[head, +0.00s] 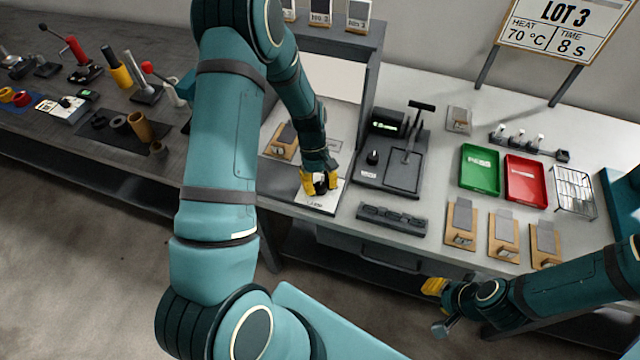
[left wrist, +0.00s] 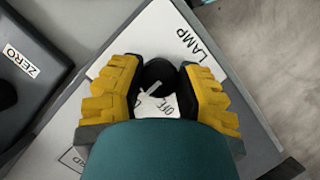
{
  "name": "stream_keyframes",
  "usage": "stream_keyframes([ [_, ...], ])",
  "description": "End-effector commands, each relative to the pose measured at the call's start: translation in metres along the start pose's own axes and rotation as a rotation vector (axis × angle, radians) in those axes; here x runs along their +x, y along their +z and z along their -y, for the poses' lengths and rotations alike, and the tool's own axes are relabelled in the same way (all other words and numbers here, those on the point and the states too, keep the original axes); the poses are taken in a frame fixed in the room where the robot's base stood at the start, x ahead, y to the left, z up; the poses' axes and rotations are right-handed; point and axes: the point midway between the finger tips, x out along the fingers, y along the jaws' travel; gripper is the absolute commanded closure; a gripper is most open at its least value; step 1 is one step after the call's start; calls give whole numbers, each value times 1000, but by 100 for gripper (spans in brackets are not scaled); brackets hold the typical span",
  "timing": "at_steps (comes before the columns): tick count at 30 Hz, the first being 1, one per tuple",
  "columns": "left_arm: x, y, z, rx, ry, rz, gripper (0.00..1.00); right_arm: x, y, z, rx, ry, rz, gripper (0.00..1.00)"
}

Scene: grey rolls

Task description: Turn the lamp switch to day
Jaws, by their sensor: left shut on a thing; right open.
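The lamp switch plate (head: 316,205) is a white panel on the near edge of the bench, below the booth. In the left wrist view the plate (left wrist: 155,38) carries the words LAMP and OFF; its other lettering is partly hidden. My left gripper (head: 319,182) is shut on the black lamp switch knob (left wrist: 157,74), its yellow fingers on both sides of it. A white pointer line shows by the knob near OFF; its exact setting is hard to tell. My right gripper (head: 434,286) is open and empty, in front of the bench at the right.
A dark scale (head: 402,172) with a ZERO label stands right of the plate. A black rack (head: 392,218) lies at the bench's front edge. Green (head: 480,169) and red (head: 526,180) trays and several wooden boards are further right. A booth (head: 345,85) rises behind my left gripper.

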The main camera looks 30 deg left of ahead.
Motion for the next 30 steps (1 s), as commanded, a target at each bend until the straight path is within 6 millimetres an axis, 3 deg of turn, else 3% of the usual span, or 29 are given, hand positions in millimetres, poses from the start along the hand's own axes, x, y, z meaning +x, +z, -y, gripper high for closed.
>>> stream_keyframes([
  [1, 3, 2, 1, 0, -4, 7, 100, 0, 0, 0, 0, 0, 0, 66],
  [2, 3, 2, 1, 0, -4, 7, 52, 0, 0, 0, 0, 0, 0, 66],
  [3, 3, 2, 1, 0, -4, 7, 38, 0, 0, 0, 0, 0, 0, 66],
  [4, 3, 2, 1, 0, -4, 7, 32, 0, 0, 0, 0, 0, 0, 66],
  [17, -8, 0, 0, -1, 1, 0, 32, 0, 0, 0, 0, 0, 0, 66],
  [30, -90, 0, 0, -1, 1, -1, 32, 0, 0, 0, 0, 0, 0, 66],
])
